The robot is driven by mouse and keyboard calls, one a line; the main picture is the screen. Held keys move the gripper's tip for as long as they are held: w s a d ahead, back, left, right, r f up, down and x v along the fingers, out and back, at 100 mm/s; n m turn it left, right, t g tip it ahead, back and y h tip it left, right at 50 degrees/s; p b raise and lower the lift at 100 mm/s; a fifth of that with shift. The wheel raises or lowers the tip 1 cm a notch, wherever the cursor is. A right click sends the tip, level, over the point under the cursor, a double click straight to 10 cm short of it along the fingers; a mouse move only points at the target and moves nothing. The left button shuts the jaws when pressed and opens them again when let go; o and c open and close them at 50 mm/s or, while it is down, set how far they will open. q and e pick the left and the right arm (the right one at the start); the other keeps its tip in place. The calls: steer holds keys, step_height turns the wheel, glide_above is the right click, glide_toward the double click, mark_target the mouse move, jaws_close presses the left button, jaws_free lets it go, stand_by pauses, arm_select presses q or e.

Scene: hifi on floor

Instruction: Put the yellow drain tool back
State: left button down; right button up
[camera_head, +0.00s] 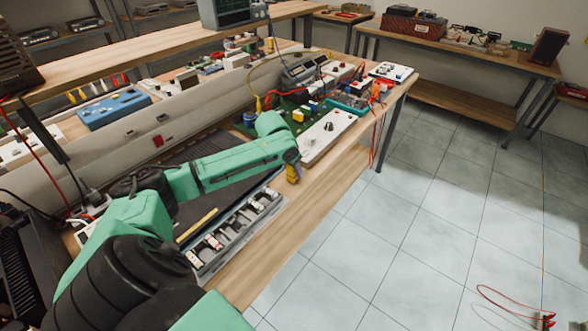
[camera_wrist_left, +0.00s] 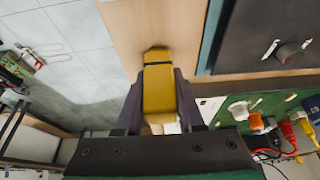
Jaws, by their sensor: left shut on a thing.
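My left gripper (camera_head: 290,157) is shut on a yellow tool, the yellow drain tool (camera_head: 293,174), above the front edge of the wooden bench. In the left wrist view the drain tool (camera_wrist_left: 158,88) is a blocky yellow body with a dark band near one end. It sits between the two dark fingers of the left gripper (camera_wrist_left: 160,105), and its near end is partly hidden. My right gripper is not in view.
A grey compartment tray (camera_head: 232,238) with small parts lies along the bench front, beside a dark mat (camera_head: 190,155) and a thin yellow stick (camera_head: 197,225). A white panel (camera_head: 325,135) and green circuit board (camera_head: 283,116) lie beyond the gripper. Bare wood (camera_head: 262,238) borders the tray.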

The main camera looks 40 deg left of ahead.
arm_select(q)
steer(key=c, duration=0.6)
jaws_free()
steer(key=shift+c, duration=0.2)
steer(key=shift+o, duration=0.6)
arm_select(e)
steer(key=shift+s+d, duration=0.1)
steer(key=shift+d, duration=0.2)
arm_select(q)
steer(key=v, duration=1.2)
steer(key=shift+b, duration=0.3)
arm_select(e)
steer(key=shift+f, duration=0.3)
arm_select(q)
steer(key=shift+d, duration=0.1)
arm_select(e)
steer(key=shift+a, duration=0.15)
